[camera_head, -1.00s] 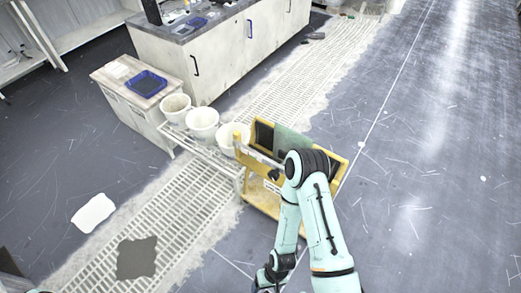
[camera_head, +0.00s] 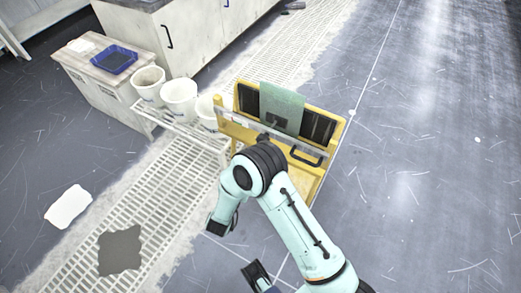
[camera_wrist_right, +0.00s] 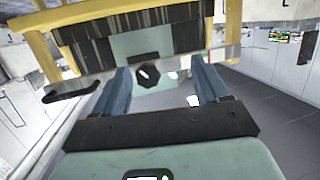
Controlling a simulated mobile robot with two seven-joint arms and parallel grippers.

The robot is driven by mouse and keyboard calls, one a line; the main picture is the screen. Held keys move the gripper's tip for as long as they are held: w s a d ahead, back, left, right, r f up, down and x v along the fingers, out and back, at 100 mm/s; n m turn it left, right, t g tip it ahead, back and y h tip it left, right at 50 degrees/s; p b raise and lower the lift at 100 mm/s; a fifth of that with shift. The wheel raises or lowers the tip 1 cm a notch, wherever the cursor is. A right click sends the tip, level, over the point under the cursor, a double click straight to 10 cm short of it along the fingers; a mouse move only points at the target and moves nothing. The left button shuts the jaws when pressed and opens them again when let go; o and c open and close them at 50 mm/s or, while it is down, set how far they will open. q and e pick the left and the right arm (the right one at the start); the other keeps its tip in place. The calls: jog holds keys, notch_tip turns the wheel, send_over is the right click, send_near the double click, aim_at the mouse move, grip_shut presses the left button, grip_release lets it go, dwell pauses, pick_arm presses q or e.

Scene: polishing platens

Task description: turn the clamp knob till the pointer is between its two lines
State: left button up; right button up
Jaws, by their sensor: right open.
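In the right wrist view a black clamp knob (camera_wrist_right: 149,76) with a small white mark sits on the pale front bar (camera_wrist_right: 160,71) of a yellow stand (camera_wrist_right: 233,25). A green plate (camera_head: 282,107) stands upright in the stand (camera_head: 242,97), in front of dark panels. My right gripper (camera_wrist_right: 159,68) is open, its blue fingers either side of the knob in the picture, with gaps between; nothing is held.
A black handle (camera_head: 307,157) is on the stand's front. White buckets (camera_head: 179,94) stand on a rack left of it. A cabinet with a blue tray (camera_head: 114,60) is farther left. Floor to the right is clear.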

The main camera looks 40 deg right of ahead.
aim_at(264, 138)
jog(key=w+d+r+m+h+b, duration=0.1)
jog(key=d, duration=0.3)
jog(key=w+d+r+g+h+b, duration=0.1)
jog(key=d, duration=0.3)
jog(key=w+d+r+m+h+b, duration=0.1)
jog(key=w+d+r+h, duration=0.1)
jog(key=d, duration=0.2)
jog(key=shift+m+g, duration=0.3)
jog(key=shift+g, duration=0.1)
pick_arm(q)
jog(key=w+a+f+t, duration=0.1)
jog(key=w+a+f, duration=0.1)
jog(key=w+f, duration=0.2)
jog(key=shift+f+y, duration=0.3)
jog(key=shift+f, duration=0.15)
jog(key=shift+w, duration=0.1)
pick_arm(e)
jog(key=shift+a, duration=0.1)
